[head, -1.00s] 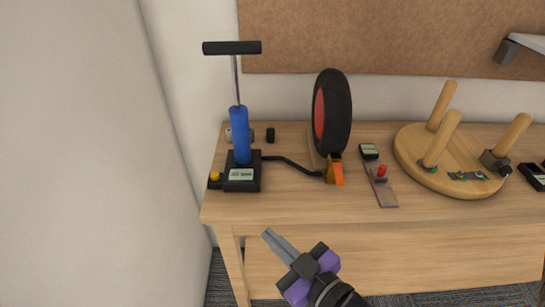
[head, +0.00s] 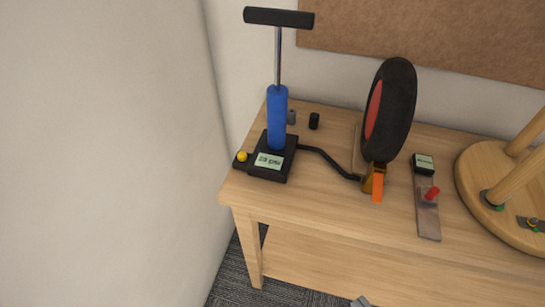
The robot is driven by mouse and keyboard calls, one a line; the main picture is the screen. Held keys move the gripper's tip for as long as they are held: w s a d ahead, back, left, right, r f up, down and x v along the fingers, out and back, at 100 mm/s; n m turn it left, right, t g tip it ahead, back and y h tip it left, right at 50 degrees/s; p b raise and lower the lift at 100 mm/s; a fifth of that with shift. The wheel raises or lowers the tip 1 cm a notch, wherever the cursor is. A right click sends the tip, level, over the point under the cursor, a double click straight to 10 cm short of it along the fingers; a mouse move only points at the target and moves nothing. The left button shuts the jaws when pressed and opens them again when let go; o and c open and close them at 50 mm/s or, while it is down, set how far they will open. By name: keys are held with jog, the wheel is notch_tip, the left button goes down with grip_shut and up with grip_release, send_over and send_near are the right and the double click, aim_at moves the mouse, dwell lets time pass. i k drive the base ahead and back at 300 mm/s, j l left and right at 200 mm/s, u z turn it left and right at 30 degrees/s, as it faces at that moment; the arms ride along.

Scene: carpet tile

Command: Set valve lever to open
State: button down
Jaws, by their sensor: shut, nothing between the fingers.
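The valve lever (head: 377,188) is a flat orange tab. It hangs down from a small brass-coloured valve (head: 372,172) at the foot of a black wheel with a red side (head: 390,110). A black hose (head: 325,160) runs from the valve to the base of a blue hand pump (head: 277,118). Only the grey fingertips of my gripper (head: 361,302) show, at the bottom edge of the head view. They are shut and empty, in front of the table and well apart from the lever. The rest of my gripper is out of view.
A round wooden stand with pegs (head: 480,165) is further right. The pump base has a yellow knob (head: 242,156). Bare tabletop lies before the lever.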

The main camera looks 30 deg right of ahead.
aim_at(377, 190)
jog(key=l, duration=0.4)
jog(key=k+l, duration=0.15)
jog(key=l, duration=0.65)
jog(key=k, duration=0.05)
